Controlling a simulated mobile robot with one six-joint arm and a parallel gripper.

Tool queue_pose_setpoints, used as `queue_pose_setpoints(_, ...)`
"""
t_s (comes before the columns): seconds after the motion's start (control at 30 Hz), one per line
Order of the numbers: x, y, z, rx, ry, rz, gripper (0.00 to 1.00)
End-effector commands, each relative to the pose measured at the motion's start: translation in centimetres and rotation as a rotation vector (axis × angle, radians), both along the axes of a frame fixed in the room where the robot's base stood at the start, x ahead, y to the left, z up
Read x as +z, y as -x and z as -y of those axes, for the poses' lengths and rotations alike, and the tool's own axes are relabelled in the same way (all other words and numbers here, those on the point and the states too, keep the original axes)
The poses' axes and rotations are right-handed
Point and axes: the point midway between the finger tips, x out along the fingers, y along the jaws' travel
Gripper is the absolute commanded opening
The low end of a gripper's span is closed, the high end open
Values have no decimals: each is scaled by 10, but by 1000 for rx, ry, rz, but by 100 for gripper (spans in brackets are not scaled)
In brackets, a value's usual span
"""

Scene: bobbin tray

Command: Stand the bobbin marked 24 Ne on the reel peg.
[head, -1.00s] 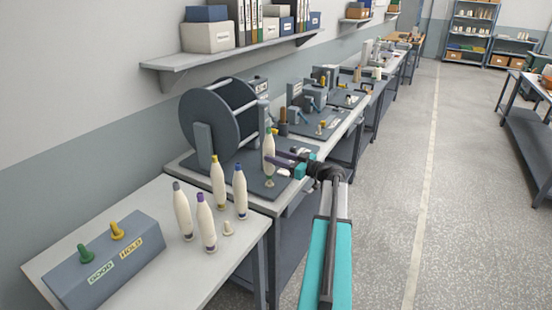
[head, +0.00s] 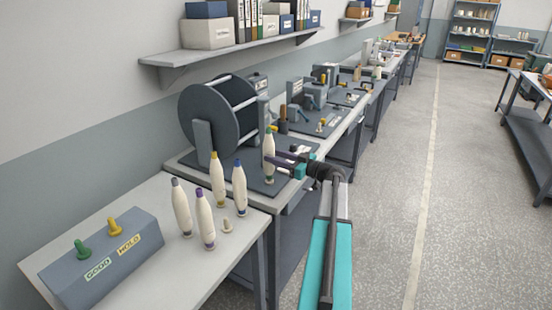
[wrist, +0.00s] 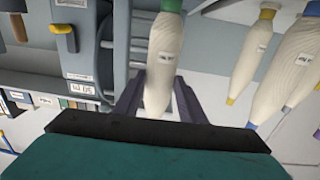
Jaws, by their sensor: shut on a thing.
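A cream bobbin with a green top (head: 269,143) stands upright over the dark base plate of the reel (head: 222,112). My gripper (head: 274,157) is shut on it from the right, around its middle. In the wrist view the same bobbin (wrist: 158,85) is between my fingers (wrist: 157,100), and its small label is too small to read. The bobbin's lower end is close to the plate at the reel's front. The peg is not visible under it, and I cannot tell whether the bobbin rests on it.
Several other bobbins, such as a blue-topped one (head: 240,188) and a purple-topped one (head: 205,222), stand on the near table (head: 165,262). A grey block (head: 103,272) with GOOD and HOLD pegs is at its left. A small cream peg (head: 227,226) there is empty.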

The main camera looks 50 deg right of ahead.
Motion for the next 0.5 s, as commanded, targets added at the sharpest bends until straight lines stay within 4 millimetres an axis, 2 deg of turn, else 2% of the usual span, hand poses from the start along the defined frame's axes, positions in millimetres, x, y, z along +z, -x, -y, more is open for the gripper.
queue_pose_setpoints(0.5,-9,0,0,0,0,1,12)
